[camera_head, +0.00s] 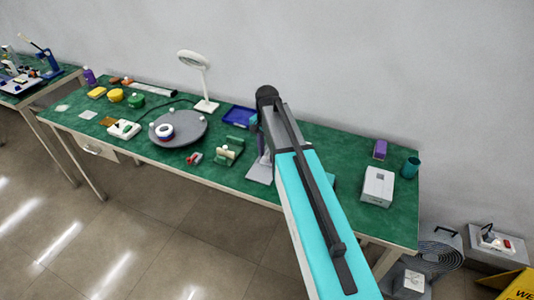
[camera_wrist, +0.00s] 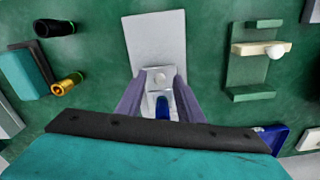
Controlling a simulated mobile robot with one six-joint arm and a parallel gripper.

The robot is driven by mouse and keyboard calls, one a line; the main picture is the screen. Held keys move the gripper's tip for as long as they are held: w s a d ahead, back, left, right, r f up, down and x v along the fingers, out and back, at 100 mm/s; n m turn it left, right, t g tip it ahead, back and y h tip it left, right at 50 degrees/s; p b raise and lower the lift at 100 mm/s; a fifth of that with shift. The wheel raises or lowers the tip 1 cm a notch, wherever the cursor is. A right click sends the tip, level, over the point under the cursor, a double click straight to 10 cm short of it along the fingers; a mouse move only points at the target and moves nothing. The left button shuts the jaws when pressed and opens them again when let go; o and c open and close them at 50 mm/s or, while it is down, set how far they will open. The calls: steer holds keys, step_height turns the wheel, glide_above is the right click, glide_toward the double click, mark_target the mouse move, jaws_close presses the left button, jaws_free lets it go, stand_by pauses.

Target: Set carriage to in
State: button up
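A pale grey plate (camera_wrist: 155,40) lies on the green table top under my gripper (camera_wrist: 160,76); the plate also shows in the head view (camera_head: 259,174). My gripper's two purple-grey fingers are apart. Between them in the wrist view is a light metal part with a round knob (camera_wrist: 160,79) and a blue piece (camera_wrist: 162,108) below it. Contact with the fingers cannot be told. To the right stands a green fixture (camera_wrist: 250,72) with a cream sliding bar (camera_wrist: 248,48) and white knob. The fixture also shows in the head view (camera_head: 228,153). Neither part is labelled as the carriage.
A teal block (camera_wrist: 28,70), a black cylinder (camera_wrist: 54,27) and a gold cylinder (camera_wrist: 67,84) lie left in the wrist view. A blue tray (camera_head: 240,115), grey turntable (camera_head: 190,121), lamp (camera_head: 195,58) and white box (camera_head: 378,185) are on the table.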

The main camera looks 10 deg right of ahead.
mark_target(267, 157)
steer(key=shift+r, duration=0.1)
step_height(267, 157, up, 14)
steer(key=b, duration=0.2)
steer(key=shift+f+b, duration=0.2)
steer(key=shift+b, duration=0.1)
stand_by(0.6)
stand_by(0.4)
